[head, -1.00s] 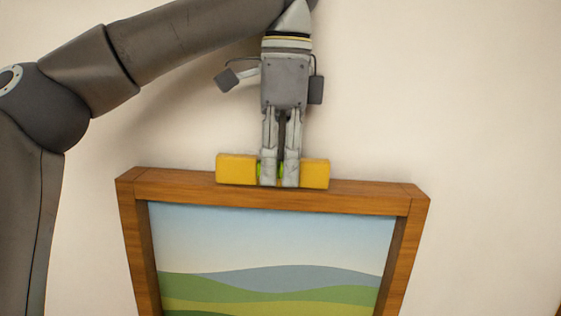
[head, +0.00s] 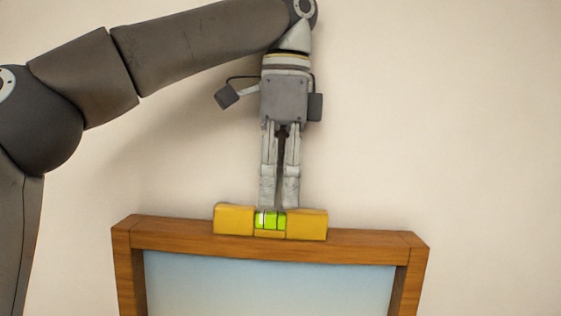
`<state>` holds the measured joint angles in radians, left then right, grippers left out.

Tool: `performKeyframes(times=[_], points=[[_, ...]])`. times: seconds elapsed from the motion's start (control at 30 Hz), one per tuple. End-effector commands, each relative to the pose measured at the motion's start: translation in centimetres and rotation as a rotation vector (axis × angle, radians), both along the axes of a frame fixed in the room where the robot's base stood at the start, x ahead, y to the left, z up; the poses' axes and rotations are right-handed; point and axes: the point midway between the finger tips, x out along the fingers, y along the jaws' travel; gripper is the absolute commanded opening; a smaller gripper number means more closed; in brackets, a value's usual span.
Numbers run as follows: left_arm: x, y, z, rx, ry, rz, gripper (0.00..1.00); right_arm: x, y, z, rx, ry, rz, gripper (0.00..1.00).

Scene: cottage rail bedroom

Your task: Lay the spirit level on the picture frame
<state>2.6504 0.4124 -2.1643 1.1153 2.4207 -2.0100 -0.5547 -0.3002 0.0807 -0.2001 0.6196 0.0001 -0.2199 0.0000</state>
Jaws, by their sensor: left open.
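The yellow spirit level (head: 306,225) lies along the top edge of the wooden picture frame (head: 180,235), near its middle. Its green vial (head: 271,220) is uncovered. The level looks roughly in line with the frame's top, and both tilt slightly down to the right in the picture. My left gripper (head: 279,204) points down just above the level. Its fingers are open, with a narrow gap between them, and their tips are at or just above the level's upper edge. My right gripper is not in view.
The frame hangs against a plain pale wall (head: 450,120). Its picture shows pale blue sky (head: 270,290), and its lower part is cut off by the view. The wall beside and above the frame is clear.

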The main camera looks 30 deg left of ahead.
Motion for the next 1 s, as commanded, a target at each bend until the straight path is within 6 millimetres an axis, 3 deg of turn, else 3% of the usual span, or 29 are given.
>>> performKeyframes(times=[0.47, 1.0], points=[[0.1, -0.1, 2.7, 0.000, -0.002, 0.002, 0.44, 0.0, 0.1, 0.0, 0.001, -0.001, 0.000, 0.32], [0.1, -0.1, 3.0, -0.001, -0.004, 0.001, 0.44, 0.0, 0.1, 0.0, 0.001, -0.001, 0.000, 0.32]])
